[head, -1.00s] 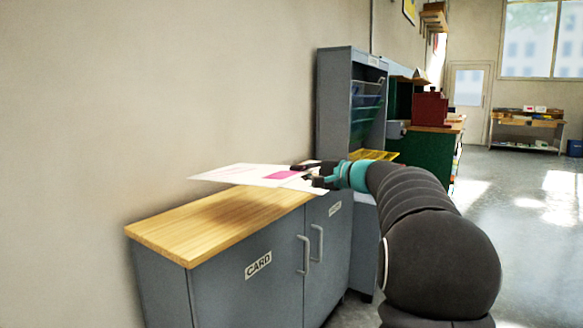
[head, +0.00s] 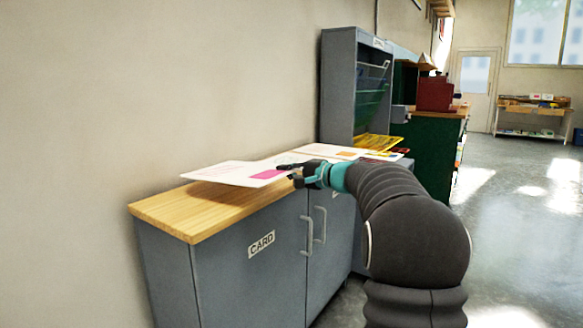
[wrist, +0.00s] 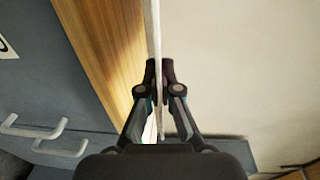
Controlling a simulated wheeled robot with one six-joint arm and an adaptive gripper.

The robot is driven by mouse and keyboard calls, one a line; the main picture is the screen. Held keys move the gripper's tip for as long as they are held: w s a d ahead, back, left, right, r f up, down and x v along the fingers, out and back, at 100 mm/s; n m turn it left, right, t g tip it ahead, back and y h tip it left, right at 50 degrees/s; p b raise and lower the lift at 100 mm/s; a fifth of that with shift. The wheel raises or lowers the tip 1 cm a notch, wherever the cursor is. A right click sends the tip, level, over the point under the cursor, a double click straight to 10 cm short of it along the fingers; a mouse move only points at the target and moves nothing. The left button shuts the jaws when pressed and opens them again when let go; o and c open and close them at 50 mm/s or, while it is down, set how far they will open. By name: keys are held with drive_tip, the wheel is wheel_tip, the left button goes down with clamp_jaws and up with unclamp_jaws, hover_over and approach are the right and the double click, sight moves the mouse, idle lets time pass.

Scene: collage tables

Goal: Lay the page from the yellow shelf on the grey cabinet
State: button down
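The page (head: 225,173), white with a pink patch, is held out flat over the left part of the wooden top (head: 185,212) of the grey cabinet (head: 225,268), which is labelled CARD. My gripper (head: 287,171) is shut on the page's right edge. In the wrist view the page (wrist: 154,30) shows edge-on between my fingertips (wrist: 160,72), alongside the wooden top (wrist: 105,45). The page looks close above the wood; I cannot tell if any part touches. The yellow shelf (head: 378,142) is in the grey rack behind the cabinet.
Other pages, one with an orange patch (head: 346,154), lie behind my gripper near the yellow shelf. The grey rack (head: 338,85) stands against the wall. A green bench (head: 432,145) with a red box (head: 435,94) is beyond. The near left of the wooden top is bare.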

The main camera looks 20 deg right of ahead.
sight(278, 192)
drive_tip(key=shift+w+a+f+b, duration=0.2)
drive_tip(key=shift+w+f+b, duration=0.1)
drive_tip(key=shift+f+b, duration=0.35)
drive_tip(key=shift+w+a+f+b, duration=0.3)
drive_tip(key=shift+f+b, duration=0.1)
drive_tip(key=shift+f, duration=0.3)
drive_tip(key=shift+w+a+f+b, duration=0.15)
drive_tip(key=shift+w+f+b, duration=0.15)
drive_tip(key=shift+f+b, duration=0.35)
drive_tip(key=shift+c, duration=2.4)
unclamp_jaws()
drive_tip(key=shift+f, duration=0.15)
drive_tip(key=shift+f, duration=0.1)
drive_tip(key=shift+f+b, duration=1.3)
drive_tip(key=shift+b, duration=0.05)
